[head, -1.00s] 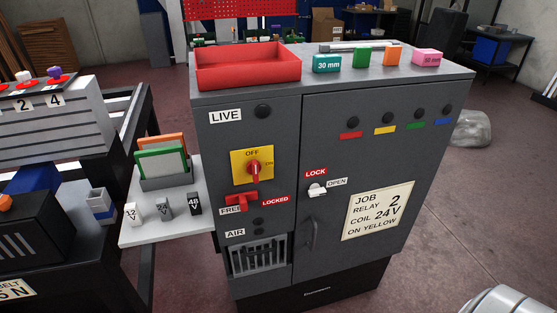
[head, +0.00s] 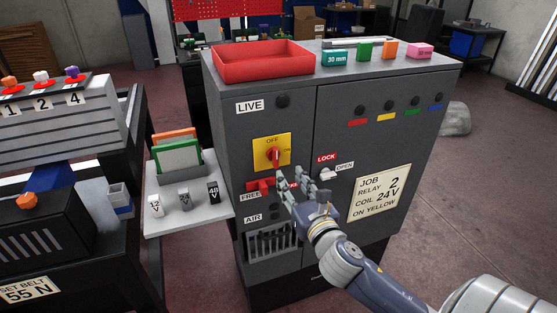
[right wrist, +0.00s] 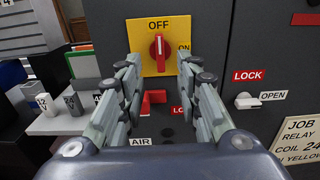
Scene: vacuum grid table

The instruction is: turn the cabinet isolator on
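The isolator is a red rotary knob (head: 274,154) on a yellow plate (head: 259,143) on the grey cabinet's left panel. In the right wrist view the knob (right wrist: 159,46) stands upright, its white mark toward OFF; ON is at the plate's right. My right gripper (head: 296,186) is in front of the panel, just below the plate. In the right wrist view its two fingers (right wrist: 159,66) are apart and empty, below and either side of the knob. A red slider (right wrist: 153,97) between FREE and LOCKED labels shows between the fingers, partly hidden. My left gripper is out of view.
A white handle (head: 326,174) with LOCK and OPEN labels is on the door to the right. The LIVE lamp (head: 283,101) looks dark. A side shelf (head: 190,222) with small blocks sticks out left. A red tray (head: 264,62) sits on the cabinet top.

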